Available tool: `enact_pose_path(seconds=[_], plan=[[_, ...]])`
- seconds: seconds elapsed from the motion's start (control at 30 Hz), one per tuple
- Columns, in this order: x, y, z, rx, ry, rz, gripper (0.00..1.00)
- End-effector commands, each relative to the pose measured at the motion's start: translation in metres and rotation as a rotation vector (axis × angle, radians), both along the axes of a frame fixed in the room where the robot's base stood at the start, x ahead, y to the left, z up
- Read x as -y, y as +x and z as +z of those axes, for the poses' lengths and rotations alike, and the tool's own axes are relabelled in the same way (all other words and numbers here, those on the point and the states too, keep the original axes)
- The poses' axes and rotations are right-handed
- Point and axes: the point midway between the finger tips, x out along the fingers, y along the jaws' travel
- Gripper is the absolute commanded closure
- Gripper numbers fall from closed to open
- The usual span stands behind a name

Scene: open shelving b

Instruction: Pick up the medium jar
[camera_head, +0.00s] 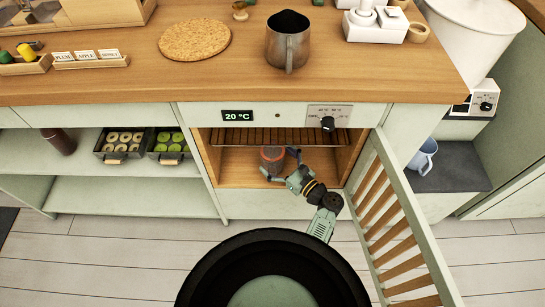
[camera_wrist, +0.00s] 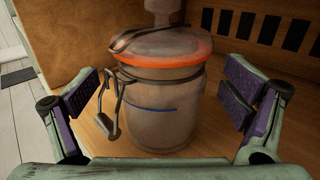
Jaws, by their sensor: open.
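The medium jar (camera_wrist: 165,110) stands upright in the wrist view, with an orange seal under its lid, a wire clasp on its left side and a blue line across its front. In the head view the jar (camera_head: 272,159) stands on the floor of the open wooden compartment under the counter. My gripper (camera_wrist: 160,115) is open, with one purple-padded finger on each side of the jar. Gaps show between both fingers and the jar. In the head view my gripper (camera_head: 280,165) reaches into the compartment. The jar's far side is hidden.
The slatted door (camera_head: 385,220) stands open on the right, close to my arm. A slatted rack (camera_head: 265,137) spans the compartment above the jar. A metal pitcher (camera_head: 288,42) and a cork mat (camera_head: 195,39) are on the counter. Shelves with two trays (camera_head: 122,158) are left.

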Motion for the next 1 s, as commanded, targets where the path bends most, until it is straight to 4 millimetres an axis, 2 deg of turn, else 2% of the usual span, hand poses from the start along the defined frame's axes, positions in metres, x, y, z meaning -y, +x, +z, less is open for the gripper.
enact_pose_path(seconds=[0.17,0.43,1.0], plan=[[-0.014,0.016,0.001,-0.001,0.002,0.000,0.07],[-0.016,0.018,0.000,0.000,0.001,-0.001,0.07],[-0.016,0.017,0.000,-0.001,0.001,-0.001,0.45]])
